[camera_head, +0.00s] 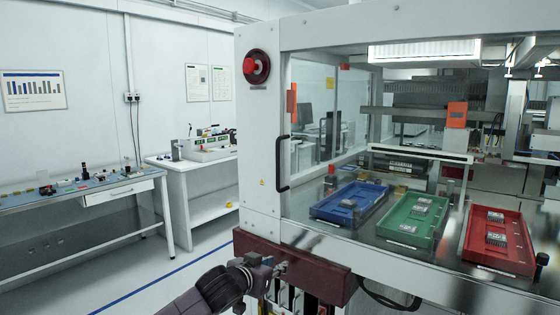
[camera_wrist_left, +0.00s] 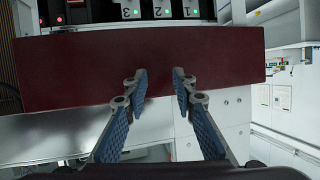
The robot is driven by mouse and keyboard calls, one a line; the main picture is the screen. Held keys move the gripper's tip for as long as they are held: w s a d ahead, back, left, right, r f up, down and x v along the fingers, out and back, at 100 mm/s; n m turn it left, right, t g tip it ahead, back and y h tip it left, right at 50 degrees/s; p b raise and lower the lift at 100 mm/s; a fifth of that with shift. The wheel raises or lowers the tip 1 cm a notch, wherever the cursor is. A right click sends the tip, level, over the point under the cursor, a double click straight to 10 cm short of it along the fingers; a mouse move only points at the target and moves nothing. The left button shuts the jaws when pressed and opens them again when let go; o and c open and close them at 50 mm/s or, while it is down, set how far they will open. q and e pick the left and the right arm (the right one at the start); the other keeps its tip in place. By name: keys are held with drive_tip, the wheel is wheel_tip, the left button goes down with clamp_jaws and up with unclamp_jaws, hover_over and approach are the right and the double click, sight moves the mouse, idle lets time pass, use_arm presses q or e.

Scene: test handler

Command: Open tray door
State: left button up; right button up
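The test handler (camera_head: 262,130) fills the right of the head view. A dark red panel (camera_head: 325,278) runs along its lower front; it also shows as a wide bar in the left wrist view (camera_wrist_left: 75,75). Numbered slots (camera_wrist_left: 162,10) with green lights lie beyond the panel in the wrist view. My left gripper (camera_head: 275,266) is at the left part of the panel. In the wrist view its two fingers (camera_wrist_left: 159,78) are apart, with the panel showing between and beyond the tips. I cannot tell whether they touch it. My right gripper is not in view.
A clear door with a black handle (camera_head: 282,163) is above the panel. Blue (camera_head: 325,213), green (camera_head: 390,231) and red (camera_head: 480,250) trays sit inside the handler. A black cable (camera_head: 390,300) hangs right of the panel. The floor at left is free.

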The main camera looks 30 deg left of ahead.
use_arm(q)
drive_tip(key=s+d+r+t, duration=0.2)
drive_tip(key=s+r, duration=0.1)
drive_tip(key=r, duration=1.3)
drive_tip(key=t, duration=0.2)
approach(277, 163)
drive_tip(key=w+f, duration=0.1)
drive_tip(key=w, duration=0.2)
drive_tip(key=shift+w+a+r+p, duration=0.2)
drive_tip(key=shift+w+r+p, duration=0.1)
drive_tip(key=shift+w+p, duration=0.2)
drive_tip(key=shift+w+a+r+p, duration=0.15)
drive_tip(key=shift+w+r+p, duration=0.2)
drive_tip(key=shift+w+p, duration=0.1)
drive_tip(key=w, duration=0.1)
drive_tip(key=w+p, duration=0.1)
drive_tip(key=w, duration=0.1)
drive_tip(key=w+p, duration=0.1)
drive_tip(key=shift+w+a+f, duration=0.15)
drive_tip(key=shift+w+a, duration=0.1)
drive_tip(key=shift+w, duration=0.15)
drive_tip(key=shift+w+f, duration=0.1)
drive_tip(key=shift+w, duration=0.25)
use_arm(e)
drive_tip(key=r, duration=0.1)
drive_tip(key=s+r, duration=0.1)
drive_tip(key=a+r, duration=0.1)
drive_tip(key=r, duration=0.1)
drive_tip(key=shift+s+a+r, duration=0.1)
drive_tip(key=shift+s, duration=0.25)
